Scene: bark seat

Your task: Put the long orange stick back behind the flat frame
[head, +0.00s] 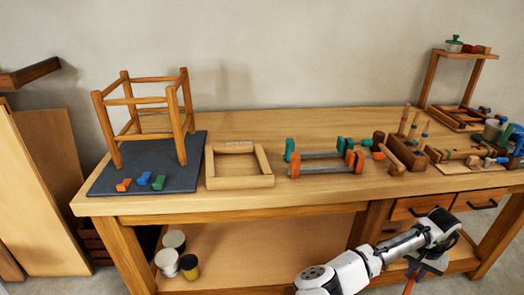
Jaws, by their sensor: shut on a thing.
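The flat frame (240,182) is a pale wooden rectangle lying on the workbench, just right of the dark mat. My gripper (417,272) is at the lower right, in front of the bench and below its top, far to the right of the frame. It is shut on the long orange stick (409,285), of which a short, thin orange piece shows below the jaws. The rest of the stick is hidden or cut off by the bottom edge of the picture.
An upturned wooden stool frame (187,105) and small coloured clamps (143,180) are on the dark mat (103,181). Bar clamps (322,169) lie right of the flat frame. Tools and blocks crowd the right end. Bare bench top (240,128) shows behind the frame.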

